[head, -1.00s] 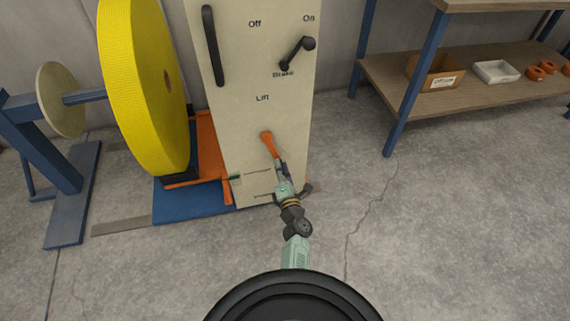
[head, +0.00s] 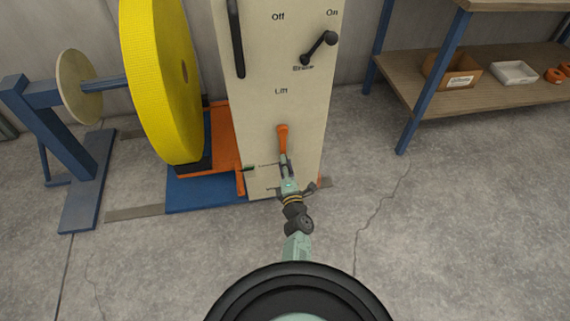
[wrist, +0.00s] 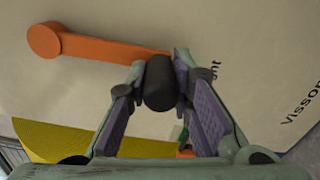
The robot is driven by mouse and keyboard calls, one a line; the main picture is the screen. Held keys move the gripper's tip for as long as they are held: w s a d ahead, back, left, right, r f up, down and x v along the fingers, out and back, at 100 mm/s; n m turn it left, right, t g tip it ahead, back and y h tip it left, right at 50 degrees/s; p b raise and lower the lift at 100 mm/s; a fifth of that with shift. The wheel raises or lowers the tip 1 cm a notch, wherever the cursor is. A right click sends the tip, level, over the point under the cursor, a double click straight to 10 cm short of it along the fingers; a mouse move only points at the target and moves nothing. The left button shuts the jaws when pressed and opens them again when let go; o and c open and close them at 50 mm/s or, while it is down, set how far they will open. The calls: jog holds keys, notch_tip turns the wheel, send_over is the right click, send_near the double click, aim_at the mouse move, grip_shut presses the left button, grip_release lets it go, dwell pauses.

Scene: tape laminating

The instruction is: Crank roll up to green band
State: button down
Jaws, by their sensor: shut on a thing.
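The lift crank is an orange arm (head: 283,138) on the beige machine panel (head: 265,110), under the word "Lift". It hangs nearly straight down in the head view. In the wrist view the orange arm (wrist: 110,48) leads to a black knob (wrist: 159,82). My gripper (wrist: 160,85) is shut on this knob. The yellow roll (head: 165,85) stands upright left of the panel, above an orange carriage (head: 226,150). A small green patch (head: 249,168) shows at the panel's lower left edge, near the carriage's end. Whether the carriage's end lines up with it is too small to tell.
A blue stand with a pale disc (head: 78,87) is at the left. A black lever (head: 320,47) and a long black handle (head: 235,38) are higher on the panel. A wooden shelf (head: 480,100) with boxes stands at the right. The floor in front is clear.

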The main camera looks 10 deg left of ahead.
jog(key=shift+s+a+f+y, duration=0.2)
jog(key=shift+s+a+y, duration=0.15)
jog(key=shift+a, duration=0.35)
jog(key=c, duration=1.8)
grip_release()
jog(key=shift+a, duration=0.1)
jog(key=o, duration=0.3)
jog(key=shift+w+r, duration=0.1)
jog(key=shift+r, duration=0.05)
jog(key=shift+o, duration=0.4)
jog(key=shift+d, duration=0.3)
jog(key=shift+w+d, duration=0.1)
